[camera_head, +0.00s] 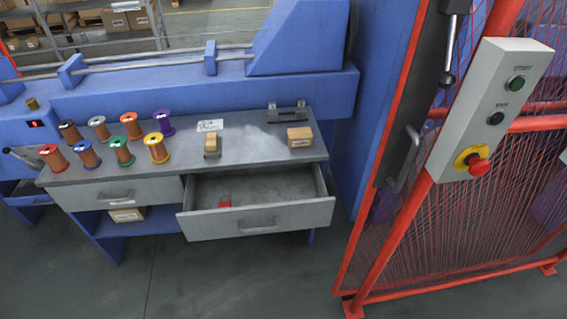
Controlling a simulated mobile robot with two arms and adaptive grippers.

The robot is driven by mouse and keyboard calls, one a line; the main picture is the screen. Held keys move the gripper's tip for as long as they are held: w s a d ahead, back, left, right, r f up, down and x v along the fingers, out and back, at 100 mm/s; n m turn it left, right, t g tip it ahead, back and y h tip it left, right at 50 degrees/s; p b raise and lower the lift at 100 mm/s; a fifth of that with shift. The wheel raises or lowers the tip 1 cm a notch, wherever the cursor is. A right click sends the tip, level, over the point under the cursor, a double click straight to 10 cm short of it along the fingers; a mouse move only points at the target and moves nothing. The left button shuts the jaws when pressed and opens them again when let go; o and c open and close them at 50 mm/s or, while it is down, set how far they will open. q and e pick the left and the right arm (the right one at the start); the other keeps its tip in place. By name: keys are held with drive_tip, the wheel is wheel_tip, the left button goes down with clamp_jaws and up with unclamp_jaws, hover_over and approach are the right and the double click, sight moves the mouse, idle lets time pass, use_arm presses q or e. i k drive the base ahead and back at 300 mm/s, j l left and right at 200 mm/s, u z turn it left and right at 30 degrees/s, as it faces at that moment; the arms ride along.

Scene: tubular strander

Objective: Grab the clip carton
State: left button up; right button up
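A small brown carton (300,138) with a dark printed label sits on the right end of the grey workbench top (255,152). A narrower brown block-like item (212,145) on a grey base stands further left on the bench. Another carton (127,215) with a white label lies on the blue shelf under the left drawer. The labels are too small to read, so I cannot tell for sure which is the clip carton. Neither of my grippers is in view.
The right drawer (258,222) is open, with a small red item (225,201) inside. Several wire spools (128,126) stand on the bench's left. A red mesh fence (440,230) with a control box (490,110) stands at right. The floor in front is clear.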

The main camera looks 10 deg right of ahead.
sight(300, 137)
drive_tip(key=i+j, duration=0.15)
drive_tip(key=i, duration=0.25)
drive_tip(key=i+j+z, duration=0.1)
drive_tip(key=i, duration=0.3)
drive_tip(key=j, duration=0.1)
